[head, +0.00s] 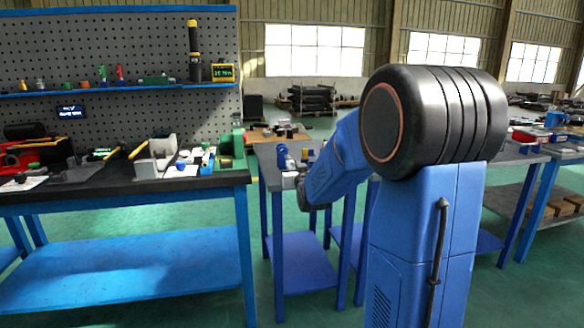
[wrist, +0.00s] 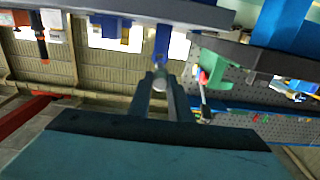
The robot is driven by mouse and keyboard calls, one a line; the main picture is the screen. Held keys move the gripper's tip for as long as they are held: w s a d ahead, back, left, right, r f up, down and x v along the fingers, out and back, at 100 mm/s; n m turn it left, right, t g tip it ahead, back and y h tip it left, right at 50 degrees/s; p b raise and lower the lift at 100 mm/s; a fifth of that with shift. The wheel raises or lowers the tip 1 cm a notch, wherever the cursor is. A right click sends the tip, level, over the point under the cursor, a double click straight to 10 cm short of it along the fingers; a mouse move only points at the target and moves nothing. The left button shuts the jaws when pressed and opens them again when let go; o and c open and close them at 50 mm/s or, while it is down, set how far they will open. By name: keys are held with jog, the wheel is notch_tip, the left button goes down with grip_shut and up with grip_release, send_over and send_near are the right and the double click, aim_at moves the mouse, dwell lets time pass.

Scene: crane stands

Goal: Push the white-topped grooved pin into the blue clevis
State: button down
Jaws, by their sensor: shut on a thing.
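My gripper (wrist: 159,92) is shut on the grooved pin (wrist: 160,83); only its pale round end shows between the fingers in the wrist view. The blue clevis (wrist: 161,45) stands just past the fingertips, in line with them, and appears upside down in this view. In the head view the blue clevis (head: 282,156) stands on the small grey table, near the end of my arm. My gripper is small and mostly hidden by my arm there. I cannot tell whether the pin touches the clevis.
The grey table (head: 268,180) carries other small parts near the clevis. A workbench (head: 110,190) with tools and a green fixture (head: 232,150) stands to the left, before a pegboard (head: 120,45). In the wrist view a green part (wrist: 213,68) lies to the right of the fingers.

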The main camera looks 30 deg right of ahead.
aim_at(288, 158)
jog(key=shift+x, duration=2.85)
jog(key=shift+x, duration=4)
jog(key=c, duration=1.5)
grip_release()
jog(key=shift+c, duration=0.2)
jog(key=shift+v, duration=2.5)
